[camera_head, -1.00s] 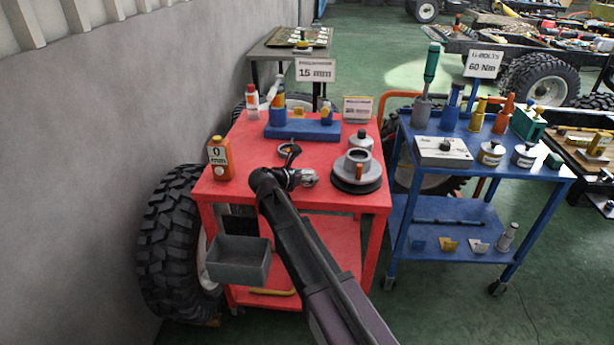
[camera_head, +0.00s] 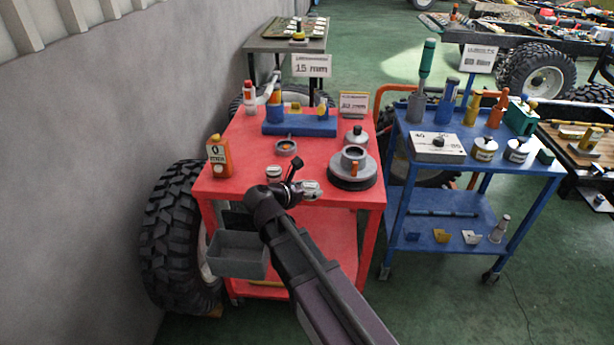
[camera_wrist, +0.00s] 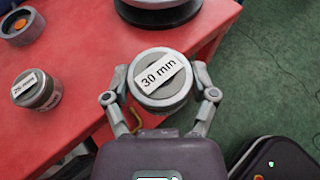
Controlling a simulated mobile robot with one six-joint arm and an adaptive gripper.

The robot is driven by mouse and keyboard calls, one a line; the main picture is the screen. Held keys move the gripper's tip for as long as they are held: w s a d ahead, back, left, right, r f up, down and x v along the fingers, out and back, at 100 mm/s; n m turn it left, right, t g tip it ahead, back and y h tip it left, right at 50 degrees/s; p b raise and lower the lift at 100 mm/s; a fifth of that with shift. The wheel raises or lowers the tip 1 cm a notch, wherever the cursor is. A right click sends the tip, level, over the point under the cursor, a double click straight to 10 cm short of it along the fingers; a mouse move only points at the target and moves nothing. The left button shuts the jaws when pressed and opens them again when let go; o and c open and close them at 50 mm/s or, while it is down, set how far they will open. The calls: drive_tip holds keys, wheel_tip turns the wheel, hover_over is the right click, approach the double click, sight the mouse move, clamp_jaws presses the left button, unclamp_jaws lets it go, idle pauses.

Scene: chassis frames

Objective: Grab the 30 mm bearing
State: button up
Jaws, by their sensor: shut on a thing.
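The 30 mm bearing (camera_wrist: 161,84) is a round metallic piece with a "30 mm" label on its top. It sits between the two fingers of my gripper (camera_wrist: 160,92), which is shut on it. In the head view my gripper (camera_head: 310,190) is over the front right part of the red cart's top; the bearing cannot be told apart from it there. I cannot tell whether the bearing touches the cart top. A smaller labelled bearing (camera_wrist: 36,90) stands apart on the left in the wrist view, and also shows left of my gripper in the head view (camera_head: 273,173).
A grey ring with an orange centre (camera_head: 286,147) lies farther back on the red cart (camera_head: 235,150). A stacked round fixture (camera_head: 352,168) stands close right of my gripper. An orange bottle (camera_head: 219,157) is at the left edge. A blue cart (camera_head: 400,150) stands right.

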drive_tip(key=s, duration=0.3)
drive_tip(key=shift+s+d+r, duration=0.15)
drive_tip(key=shift+d, duration=0.15)
